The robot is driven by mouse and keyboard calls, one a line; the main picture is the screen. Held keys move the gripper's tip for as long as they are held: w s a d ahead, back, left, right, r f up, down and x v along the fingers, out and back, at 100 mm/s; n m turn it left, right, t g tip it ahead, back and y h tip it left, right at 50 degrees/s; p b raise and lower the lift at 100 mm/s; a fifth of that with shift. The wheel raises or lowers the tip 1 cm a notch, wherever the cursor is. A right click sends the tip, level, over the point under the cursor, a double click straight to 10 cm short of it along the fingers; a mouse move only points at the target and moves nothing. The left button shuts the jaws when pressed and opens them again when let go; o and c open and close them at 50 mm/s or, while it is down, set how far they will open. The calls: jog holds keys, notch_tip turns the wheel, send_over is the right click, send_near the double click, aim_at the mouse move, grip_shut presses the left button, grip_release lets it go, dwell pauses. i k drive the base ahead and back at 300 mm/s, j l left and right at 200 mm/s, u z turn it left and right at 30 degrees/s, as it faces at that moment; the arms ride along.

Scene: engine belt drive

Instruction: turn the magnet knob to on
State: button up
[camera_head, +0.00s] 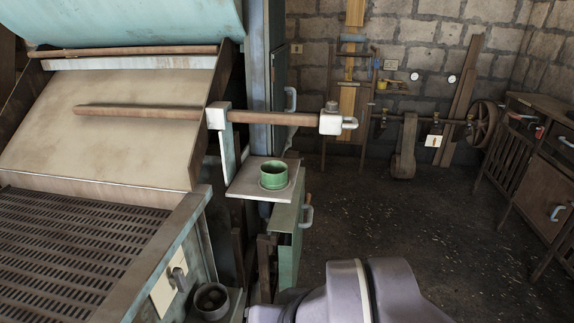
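A small grey knob (178,278) sits on a cream plate (164,296) at the lower left, on the front side of the slatted machine. It may be the magnet knob; I can read no label or on/off mark, so its setting is unclear. Part of my pale purple-grey arm shows at the bottom centre, to the right of the knob and apart from it in the picture. My gripper is not in view.
A dark round cup (211,299) is close right of the plate. A green cup (274,175) stands on a small shelf (247,182). A rusty bar with a white end block (333,121) juts right above it. The floor (400,215) at right is open.

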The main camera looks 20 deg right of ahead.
aim_at(332, 106)
jog(key=l, duration=0.7)
jog(key=l+z, duration=0.15)
jog(key=l, duration=0.55)
jog(key=i, duration=0.1)
